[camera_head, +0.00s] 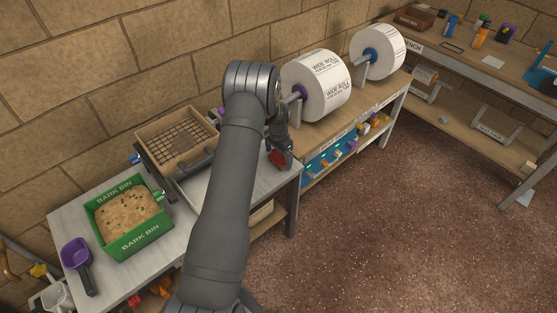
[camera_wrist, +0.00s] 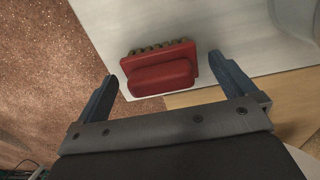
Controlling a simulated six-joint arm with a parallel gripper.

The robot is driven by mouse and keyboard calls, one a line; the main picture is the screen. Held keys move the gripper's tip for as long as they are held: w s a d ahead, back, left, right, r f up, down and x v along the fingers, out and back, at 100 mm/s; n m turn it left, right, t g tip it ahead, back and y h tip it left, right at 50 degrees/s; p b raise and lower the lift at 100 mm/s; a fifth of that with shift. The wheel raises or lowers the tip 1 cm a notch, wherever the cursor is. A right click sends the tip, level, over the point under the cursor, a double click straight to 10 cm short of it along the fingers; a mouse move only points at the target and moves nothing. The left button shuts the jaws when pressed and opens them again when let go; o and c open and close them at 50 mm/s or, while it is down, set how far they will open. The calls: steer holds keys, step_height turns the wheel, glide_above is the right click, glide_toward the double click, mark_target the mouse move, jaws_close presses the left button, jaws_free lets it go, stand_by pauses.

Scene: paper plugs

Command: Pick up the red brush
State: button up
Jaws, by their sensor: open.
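The red brush (camera_wrist: 162,75) lies on the grey table top near its edge, between and beyond my open fingers in the wrist view. It has a rounded red handle on a red base, and a row of tan bristles shows along its far side. My gripper (camera_wrist: 168,90) is open and empty, with one blue-grey finger on each side of the brush. The right finger is close to the brush's right end; I cannot tell if they touch. In the head view the brush (camera_head: 279,158) is a small red shape below my gripper (camera_head: 283,148), partly hidden by it.
A green bark bin (camera_head: 154,232), a purple scoop (camera_head: 76,252) and a wooden tray with a mesh (camera_head: 147,136) stand on the left table. Two large paper rolls (camera_head: 325,90) (camera_head: 392,45) are mounted on the bench to the right. The table's front edge drops to open floor (camera_head: 380,220).

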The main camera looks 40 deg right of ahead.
mark_target(278, 153)
steer(key=c, duration=1)
steer(key=shift+c, duration=0.2)
steer(key=shift+r, duration=0.7)
step_height(278, 153, up, 3)
steer(key=shift+w+f, duration=0.1)
steer(key=s+d+r, duration=0.1)
steer(key=s+r, duration=0.5)
steer(key=s, duration=0.5)
steer(key=shift+s+d+r, duration=0.35)
steer(key=shift+d, duration=0.05)
